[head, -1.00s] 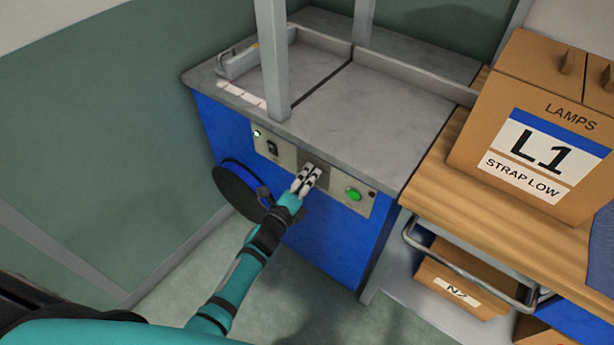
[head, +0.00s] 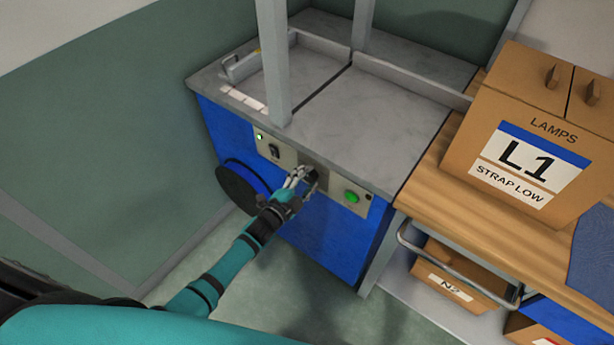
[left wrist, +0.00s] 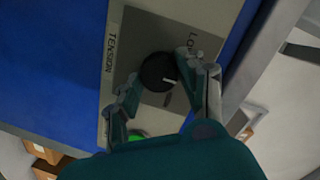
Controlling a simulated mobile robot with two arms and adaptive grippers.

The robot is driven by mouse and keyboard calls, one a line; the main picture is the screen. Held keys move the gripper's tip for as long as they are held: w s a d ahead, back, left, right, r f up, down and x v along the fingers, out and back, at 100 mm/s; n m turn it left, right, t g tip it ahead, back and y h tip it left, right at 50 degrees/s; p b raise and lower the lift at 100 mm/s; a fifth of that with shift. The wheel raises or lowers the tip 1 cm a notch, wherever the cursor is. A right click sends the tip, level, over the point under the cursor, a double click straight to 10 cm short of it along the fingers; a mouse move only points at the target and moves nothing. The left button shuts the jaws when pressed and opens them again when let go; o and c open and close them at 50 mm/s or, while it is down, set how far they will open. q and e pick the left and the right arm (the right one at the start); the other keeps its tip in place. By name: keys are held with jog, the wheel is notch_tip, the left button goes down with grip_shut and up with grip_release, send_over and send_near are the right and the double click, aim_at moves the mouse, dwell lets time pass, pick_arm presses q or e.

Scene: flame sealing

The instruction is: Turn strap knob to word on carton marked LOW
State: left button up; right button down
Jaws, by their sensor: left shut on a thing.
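The strap knob (left wrist: 154,68) is a round black dial on a grey plate in the left wrist view. Its white pointer line faces right in that picture, between the word LOW (left wrist: 189,43) above and a partly hidden mark below. TENSION (left wrist: 111,53) is printed beside the plate. My left gripper (left wrist: 166,82) is shut on the knob, a finger on either side; in the head view it is at the machine's front panel (head: 283,155). The carton (head: 530,130) on the right is marked LAMPS, L1, STRAP LOW. My right gripper is out of view.
The blue strapping machine (head: 330,235) has a grey top with an upright frame (head: 273,60). A green button (head: 351,197) and a black switch (head: 274,151) flank the knob. A wooden bench (head: 440,185) adjoins on the right, with a box marked N2 (head: 455,285) below.

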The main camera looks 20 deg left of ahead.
pick_arm(q)
jog(key=n, duration=0.2)
jog(key=n+h, duration=0.1)
jog(key=n, duration=0.2)
jog(key=shift+a+n+g+p, duration=0.2)
jog(key=shift+n+g+p, duration=0.1)
jog(key=shift+g+p, duration=0.1)
jog(key=n+h+b, duration=0.1)
jog(key=n, duration=0.3)
jog(key=shift+w+n, duration=0.1)
jog(key=shift+n, duration=0.3)
jog(key=o, duration=1.2)
jog(key=v, duration=1.2)
jog(key=shift+a, duration=0.15)
jog(key=shift+f, duration=0.1)
